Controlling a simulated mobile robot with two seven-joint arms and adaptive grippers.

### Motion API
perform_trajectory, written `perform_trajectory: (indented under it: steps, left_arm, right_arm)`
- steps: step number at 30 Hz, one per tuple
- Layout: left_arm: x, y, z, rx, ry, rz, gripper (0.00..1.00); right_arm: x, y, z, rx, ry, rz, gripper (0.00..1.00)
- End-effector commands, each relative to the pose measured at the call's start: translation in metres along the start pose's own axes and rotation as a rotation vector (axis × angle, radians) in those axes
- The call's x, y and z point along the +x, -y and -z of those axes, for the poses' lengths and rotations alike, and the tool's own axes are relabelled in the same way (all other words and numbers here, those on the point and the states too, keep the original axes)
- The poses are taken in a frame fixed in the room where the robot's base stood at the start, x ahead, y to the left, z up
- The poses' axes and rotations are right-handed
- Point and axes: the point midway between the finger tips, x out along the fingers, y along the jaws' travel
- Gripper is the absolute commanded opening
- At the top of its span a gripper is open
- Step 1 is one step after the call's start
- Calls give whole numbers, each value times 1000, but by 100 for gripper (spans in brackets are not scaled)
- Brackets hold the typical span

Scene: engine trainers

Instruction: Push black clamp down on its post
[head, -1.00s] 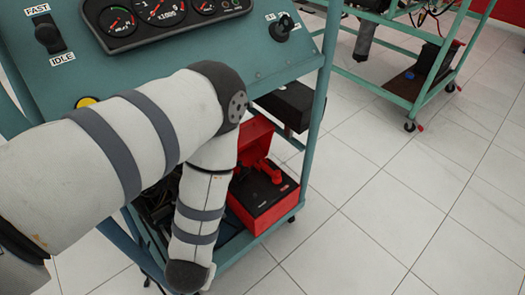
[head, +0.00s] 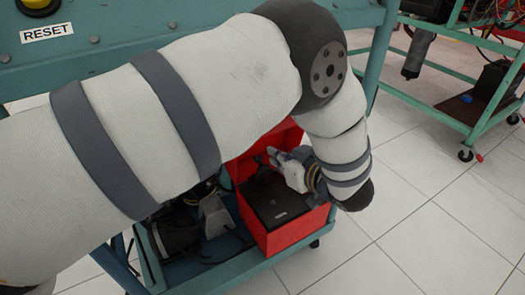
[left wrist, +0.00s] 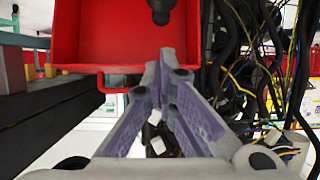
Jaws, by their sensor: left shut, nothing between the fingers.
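The black clamp (head: 262,162) shows as a small dark shape at the back of the black battery (head: 280,203), left of my fingertips. Its post and how far down it sits cannot be made out. My left gripper (head: 276,158) is over the battery, with its fingers shut and empty. The left wrist view also shows the left gripper (left wrist: 168,58) with its fingertips together. A dark rounded part (left wrist: 160,10) hangs above the tips in that view; I cannot tell if it is the clamp. My right gripper is not in view.
The battery stands in an open red box (head: 283,237) on the lower shelf of a teal cart (head: 222,275). Loose wires (left wrist: 265,75) crowd the right of the left wrist view. Open tiled floor (head: 410,215) lies right of the cart.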

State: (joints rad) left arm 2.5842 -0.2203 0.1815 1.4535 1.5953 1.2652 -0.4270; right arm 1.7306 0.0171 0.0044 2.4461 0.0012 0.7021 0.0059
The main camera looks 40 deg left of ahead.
Motion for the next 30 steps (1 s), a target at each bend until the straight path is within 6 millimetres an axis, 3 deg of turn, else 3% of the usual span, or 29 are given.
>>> perform_trajectory:
  steps: [9,15,30]
  left_arm:
    - [61,1,-5,3,1,3,0]
    - [90,1,-3,2,1,2,0]
    - [98,1,-1,2,-1,0,0]
  right_arm:
    - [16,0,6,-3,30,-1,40]
    - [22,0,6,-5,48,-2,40]
    - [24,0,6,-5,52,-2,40]
